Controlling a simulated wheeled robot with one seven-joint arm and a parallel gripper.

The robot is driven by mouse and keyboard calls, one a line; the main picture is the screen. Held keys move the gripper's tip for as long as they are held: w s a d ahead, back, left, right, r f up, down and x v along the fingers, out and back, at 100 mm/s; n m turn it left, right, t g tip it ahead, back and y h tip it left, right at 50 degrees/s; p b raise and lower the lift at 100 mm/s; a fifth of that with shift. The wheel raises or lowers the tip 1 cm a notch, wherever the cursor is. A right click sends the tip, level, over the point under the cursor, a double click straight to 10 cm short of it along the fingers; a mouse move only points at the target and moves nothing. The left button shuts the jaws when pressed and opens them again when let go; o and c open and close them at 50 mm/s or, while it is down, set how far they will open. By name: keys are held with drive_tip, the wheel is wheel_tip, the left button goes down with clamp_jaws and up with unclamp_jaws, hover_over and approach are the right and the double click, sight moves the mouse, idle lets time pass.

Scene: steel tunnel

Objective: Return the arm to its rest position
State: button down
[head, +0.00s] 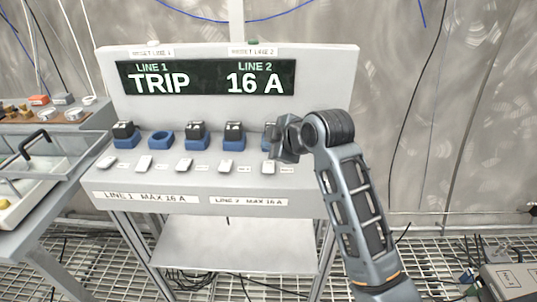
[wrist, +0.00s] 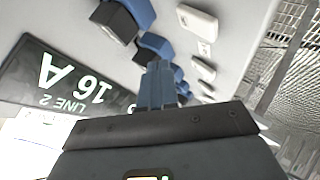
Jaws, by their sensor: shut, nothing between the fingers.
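My arm (head: 352,200) rises from the lower right of the head view and bends left over the right end of the grey panel (head: 230,190). My gripper (head: 279,142) is at the right end of the row of blue sockets and partly covers the last one. In the wrist view my gripper (wrist: 160,80) is shut and empty, its fingers pointing along the row. Whether the fingers touch anything cannot be told. The display (head: 207,78) reads LINE 1 TRIP and LINE 2 16 A.
Several blue sockets hold black plugs (head: 196,130); one blue socket (head: 160,140) is empty. White switches (head: 184,164) line the front. A side table (head: 40,205) with a tray stands at left. A grey box (head: 508,278) is at lower right. Space right of the panel is open.

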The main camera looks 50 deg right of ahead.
wheel_tip(320, 180, up, 2)
drive_tip(key=shift+s+a+r+p, duration=0.1)
drive_tip(key=shift+s+a+p, duration=0.05)
drive_tip(key=shift+p, duration=0.55)
drive_tip(key=shift+f, duration=0.2)
drive_tip(key=s+a+f+m+t, duration=0.1)
drive_tip(key=s+a+f+m, duration=0.2)
drive_tip(key=s+a+f, duration=0.35)
drive_tip(key=s+a+f+m+t, duration=0.15)
drive_tip(key=s+a+f, duration=0.25)
drive_tip(key=s+a, duration=0.5)
drive_tip(key=s+a+r+m+y, duration=0.1)
drive_tip(key=s+a+r, duration=0.1)
drive_tip(key=s, duration=0.5)
drive_tip(key=s+a+r+m+t+y, duration=0.1)
drive_tip(key=s+a+r, duration=0.1)
drive_tip(key=s, duration=0.4)
drive_tip(key=s+a+r+m+t+y, duration=0.1)
drive_tip(key=s+a+r, duration=0.1)
drive_tip(key=s+r, duration=0.2)
drive_tip(key=s, duration=0.3)
drive_tip(key=shift+s+a, duration=0.3)
drive_tip(key=shift+a, duration=0.05)
